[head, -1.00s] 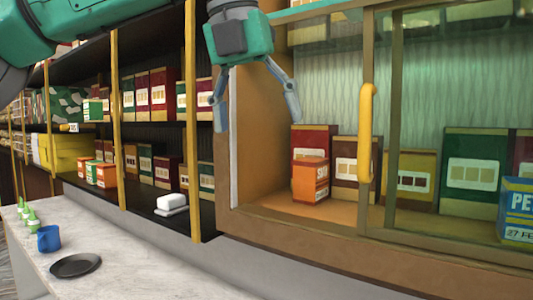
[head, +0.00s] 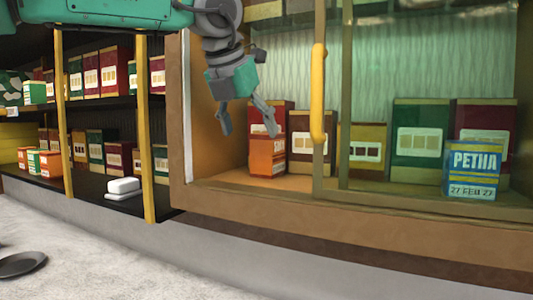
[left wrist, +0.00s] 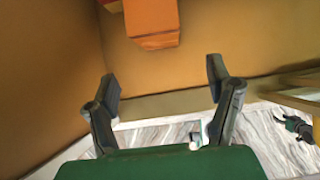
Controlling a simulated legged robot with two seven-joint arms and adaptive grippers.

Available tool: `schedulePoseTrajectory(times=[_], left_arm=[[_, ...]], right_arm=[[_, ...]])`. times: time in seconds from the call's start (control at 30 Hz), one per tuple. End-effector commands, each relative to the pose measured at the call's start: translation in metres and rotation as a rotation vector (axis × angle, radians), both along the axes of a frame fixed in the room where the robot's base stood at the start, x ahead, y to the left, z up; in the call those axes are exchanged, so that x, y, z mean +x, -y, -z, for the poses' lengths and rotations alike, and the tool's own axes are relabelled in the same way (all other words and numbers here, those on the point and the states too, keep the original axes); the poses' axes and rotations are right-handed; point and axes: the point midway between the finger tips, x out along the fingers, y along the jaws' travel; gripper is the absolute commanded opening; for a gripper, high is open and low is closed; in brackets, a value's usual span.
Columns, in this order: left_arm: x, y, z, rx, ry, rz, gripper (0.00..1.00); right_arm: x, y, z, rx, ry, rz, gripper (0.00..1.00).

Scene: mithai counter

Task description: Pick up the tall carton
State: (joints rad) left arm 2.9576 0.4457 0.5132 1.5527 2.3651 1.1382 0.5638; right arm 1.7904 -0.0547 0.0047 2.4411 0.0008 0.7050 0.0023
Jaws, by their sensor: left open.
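A small upright orange carton (head: 267,155) stands on the cabinet floor just inside the open left part, in front of a dark red box (head: 283,121). A blue carton marked PETHA (head: 474,170) stands upright farther right. The pictures do not name either as the tall carton. My left gripper (head: 249,132) is open and empty, pointing down at the cabinet opening; its right finger overlaps the top of the orange carton in the head view. In the left wrist view, the orange carton (left wrist: 152,22) is beyond the open fingers (left wrist: 161,76), apart from them. My right gripper is not in view.
A yellow handle (head: 318,95) on the sliding door's frame stands right of the gripper. A wooden side wall (head: 178,110) bounds the opening at left. Boxes, including a green one (head: 421,137), line the back. A white block (head: 123,186) sits on the left shelf.

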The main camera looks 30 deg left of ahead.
Motion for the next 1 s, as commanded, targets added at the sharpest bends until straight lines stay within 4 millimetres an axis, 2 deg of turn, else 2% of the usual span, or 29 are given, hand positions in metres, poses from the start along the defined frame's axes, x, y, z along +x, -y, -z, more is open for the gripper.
schedulePoseTrajectory(times=[0.1, 0.23, 0.53, 0.7, 0.8, 1.0], left_arm=[[0.028, -0.001, -0.001, 0.000, -0.005, -0.001, 0.73], [0.049, -0.004, 0.000, -0.001, -0.004, -0.001, 0.73], [0.071, -0.006, 0.000, -0.001, -0.003, -0.001, 0.73], [0.087, -0.006, 0.027, -0.003, -0.007, -0.001, 0.73], [0.094, -0.006, 0.037, -0.003, -0.005, 0.000, 0.73], [0.097, -0.006, 0.043, -0.003, -0.001, 0.001, 0.73]], right_arm=[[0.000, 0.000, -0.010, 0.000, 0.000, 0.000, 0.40], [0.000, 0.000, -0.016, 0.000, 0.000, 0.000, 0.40], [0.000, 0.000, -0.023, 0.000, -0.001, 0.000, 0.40], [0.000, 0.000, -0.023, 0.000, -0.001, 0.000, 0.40], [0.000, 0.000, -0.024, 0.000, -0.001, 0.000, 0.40], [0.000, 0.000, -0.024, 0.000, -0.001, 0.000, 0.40]])
